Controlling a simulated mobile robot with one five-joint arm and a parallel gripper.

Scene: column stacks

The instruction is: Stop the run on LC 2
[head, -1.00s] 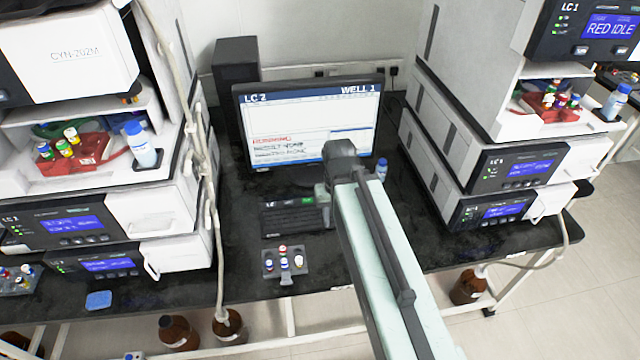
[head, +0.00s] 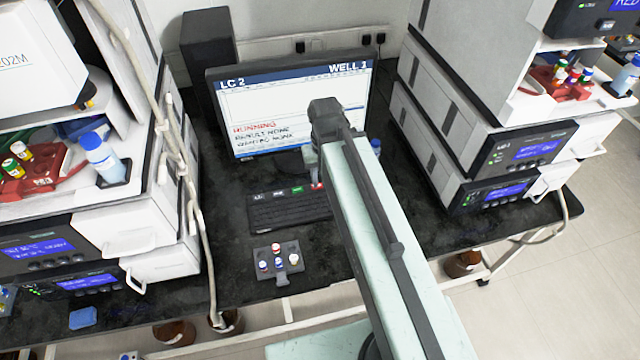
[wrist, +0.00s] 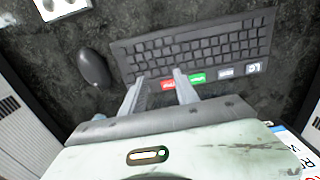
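The monitor (head: 290,110) shows "LC 2" at top left, "WELL 1" at top right and "RUNNING" in red, with smaller lines below. The keyboard (head: 275,211) lies in front of it and also shows in the wrist view (wrist: 200,45). Along one keyboard edge are a red key (wrist: 168,85), a green key (wrist: 197,78) and two pale keys (wrist: 226,72). My gripper (wrist: 158,80) is open and empty, its two fingers apart over that edge, with the red key showing between them. Its height above the keys is unclear. In the head view my arm hides most of the gripper.
A dark mouse (wrist: 94,67) lies beside the keyboard. A small vial rack (head: 277,258) stands in front of it. Instrument stacks flank the bench left (head: 95,230) and right (head: 450,130). Bare bench shows around the rack.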

